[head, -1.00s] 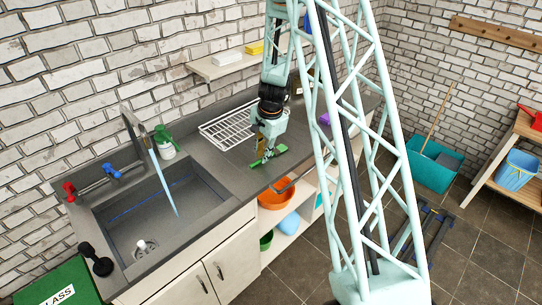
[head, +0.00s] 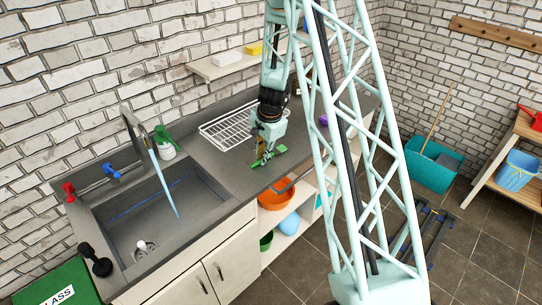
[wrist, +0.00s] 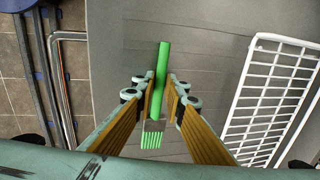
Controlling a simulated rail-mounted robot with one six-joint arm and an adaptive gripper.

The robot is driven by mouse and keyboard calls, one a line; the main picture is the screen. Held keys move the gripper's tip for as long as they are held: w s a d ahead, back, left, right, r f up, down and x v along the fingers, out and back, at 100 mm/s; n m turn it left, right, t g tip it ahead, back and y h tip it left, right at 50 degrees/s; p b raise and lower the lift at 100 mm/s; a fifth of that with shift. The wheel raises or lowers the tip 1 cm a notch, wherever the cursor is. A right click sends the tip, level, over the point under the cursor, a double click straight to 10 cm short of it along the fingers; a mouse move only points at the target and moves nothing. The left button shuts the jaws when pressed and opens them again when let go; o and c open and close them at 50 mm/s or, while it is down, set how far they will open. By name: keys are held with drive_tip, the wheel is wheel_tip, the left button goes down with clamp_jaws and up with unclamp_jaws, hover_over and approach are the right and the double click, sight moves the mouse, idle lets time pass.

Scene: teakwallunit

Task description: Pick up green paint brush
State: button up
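The green paint brush (head: 275,154) lies on the grey countertop near its front edge, right of the sink. In the wrist view the brush (wrist: 161,70) shows its long green handle pointing up, with a grey ferrule and green bristles below. My gripper (head: 263,158) is down at the brush, fingers pointing at the counter. In the wrist view my gripper (wrist: 161,88) has its two orange-padded fingers on either side of the handle. Narrow gaps seem to show between pads and handle. Part of the brush is hidden by the fingers in the head view.
A white wire rack (head: 229,128) lies on the counter close behind the gripper, and also shows in the wrist view (wrist: 270,95). The sink (head: 150,222) with running tap is to the left. A metal rail (wrist: 58,80) runs along the counter's front edge.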

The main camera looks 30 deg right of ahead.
drive_tip(key=shift+r, duration=0.15)
drive_tip(key=shift+r+p, duration=0.3)
drive_tip(key=shift+r, duration=1.35)
drive_tip(key=s+b, duration=0.1)
drive_tip(key=s, duration=0.4)
drive_tip(key=s+d+r+b, duration=0.1)
drive_tip(key=s+b, duration=0.1)
drive_tip(key=s, duration=0.3)
drive_tip(key=s+b, duration=0.1)
drive_tip(key=s, duration=0.4)
drive_tip(key=shift+s+d+r, duration=0.15)
drive_tip(key=shift+d, duration=0.05)
drive_tip(key=shift+s, duration=0.3)
drive_tip(key=shift+o, duration=0.7)
drive_tip(key=shift+a+r, duration=0.1)
drive_tip(key=shift+c, duration=0.5)
